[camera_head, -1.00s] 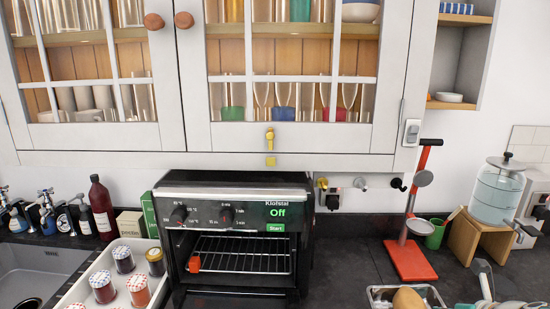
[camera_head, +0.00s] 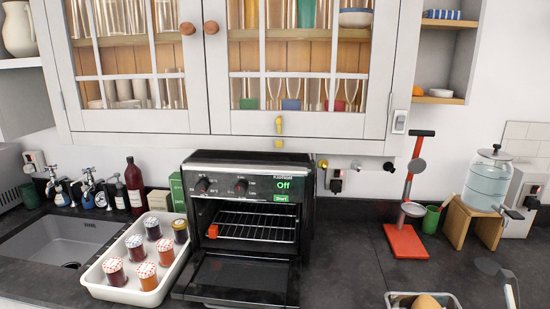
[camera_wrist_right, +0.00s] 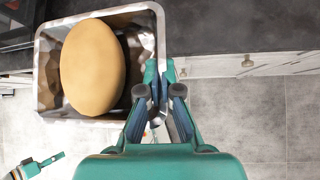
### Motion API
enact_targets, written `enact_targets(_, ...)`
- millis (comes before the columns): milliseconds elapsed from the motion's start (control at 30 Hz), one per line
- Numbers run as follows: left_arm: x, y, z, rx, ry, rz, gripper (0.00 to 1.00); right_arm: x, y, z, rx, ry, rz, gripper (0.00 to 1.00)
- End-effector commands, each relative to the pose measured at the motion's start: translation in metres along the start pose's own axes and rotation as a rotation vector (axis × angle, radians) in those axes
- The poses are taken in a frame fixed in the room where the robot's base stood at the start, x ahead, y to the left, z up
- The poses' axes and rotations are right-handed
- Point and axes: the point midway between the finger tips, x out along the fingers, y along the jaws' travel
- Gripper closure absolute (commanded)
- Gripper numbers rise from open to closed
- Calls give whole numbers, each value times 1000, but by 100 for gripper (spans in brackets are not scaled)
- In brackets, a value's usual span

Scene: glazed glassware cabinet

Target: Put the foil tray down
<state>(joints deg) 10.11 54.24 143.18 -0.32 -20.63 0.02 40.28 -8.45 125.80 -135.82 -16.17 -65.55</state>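The foil tray (camera_head: 392,300) shows at the bottom edge of the head view, cut off by the frame. It holds a tan, loaf-like oval. In the right wrist view the shiny, crinkled tray (camera_wrist_right: 48,92) is whole, with the oval (camera_wrist_right: 92,66) filling much of it. My right gripper (camera_wrist_right: 160,80) is closed on the tray's right-hand wall. The tray hangs by the dark counter's edge, with grey floor below. A teal part at the lower left looks like my left gripper (camera_wrist_right: 56,157); its fingers are too small to judge.
A black toaster oven (camera_head: 250,165) stands with its door (camera_head: 240,278) down and its rack (camera_head: 255,226) empty-looking, beside an orange item. A white tray of jars (camera_head: 95,285) is left of it. A red stand (camera_head: 405,242) is right. Counter (camera_head: 345,250) between is clear.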

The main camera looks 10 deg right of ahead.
Motion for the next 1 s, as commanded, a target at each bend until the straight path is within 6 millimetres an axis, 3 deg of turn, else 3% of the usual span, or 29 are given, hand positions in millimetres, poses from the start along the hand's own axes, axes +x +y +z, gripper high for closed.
enact_targets(467, 2, -1, 0, 0, 0, 0, 60, 28, 28, 1, -7, 2, 9, 100)
enact_targets(767, 4, -1, 0, 0, 0, 0, 60, 66, 75, -4, -19, 4, 21, 100)
enact_targets(1000, 6, -2, 0, 0, 0, 0, 60, 100, 131, -15, -35, 9, 32, 100)
